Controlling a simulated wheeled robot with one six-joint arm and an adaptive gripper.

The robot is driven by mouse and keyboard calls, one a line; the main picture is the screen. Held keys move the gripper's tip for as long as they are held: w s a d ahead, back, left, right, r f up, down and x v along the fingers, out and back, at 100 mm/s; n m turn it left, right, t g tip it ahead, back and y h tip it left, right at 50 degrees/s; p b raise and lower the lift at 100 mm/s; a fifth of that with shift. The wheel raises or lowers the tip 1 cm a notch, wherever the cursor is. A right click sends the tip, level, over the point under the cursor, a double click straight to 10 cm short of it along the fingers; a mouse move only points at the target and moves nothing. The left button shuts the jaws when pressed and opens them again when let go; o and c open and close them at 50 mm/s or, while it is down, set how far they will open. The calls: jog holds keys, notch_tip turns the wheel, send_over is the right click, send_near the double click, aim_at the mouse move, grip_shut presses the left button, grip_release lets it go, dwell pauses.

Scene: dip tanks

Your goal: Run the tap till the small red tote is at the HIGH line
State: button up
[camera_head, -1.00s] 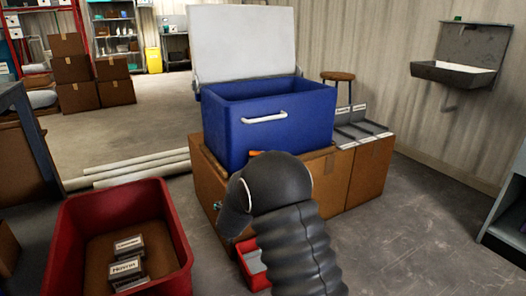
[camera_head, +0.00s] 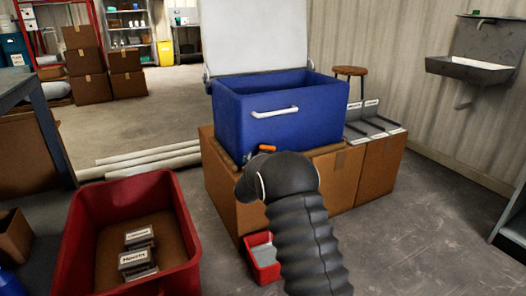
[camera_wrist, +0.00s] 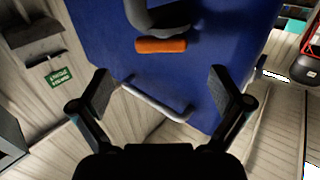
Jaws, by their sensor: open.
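The small red tote (camera_head: 264,264) stands on the floor in front of the cardboard boxes, partly hidden by my arm. A grey surface shows inside it; I cannot make out a HIGH line or tell the level. The orange tap handle (camera_head: 268,149) shows low on the front of the blue cooler (camera_head: 290,130), just above my arm. In the wrist view the orange handle (camera_wrist: 161,45) lies crosswise beside a dark curved part. My gripper (camera_wrist: 163,80) is open and empty, facing the cooler front, with the handle beyond its fingertips. My arm hides the gripper in the head view.
A large red tote (camera_head: 185,215) with labelled blocks stands at left. The cooler rests on cardboard boxes (camera_head: 375,180), its white lid (camera_head: 258,38) raised. White pipes (camera_head: 150,163) lie behind. A wall sink (camera_head: 470,69) hangs at right. Floor at right front is clear.

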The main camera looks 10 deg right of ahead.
aim_at(267, 148)
jog(key=shift+x, duration=2.9)
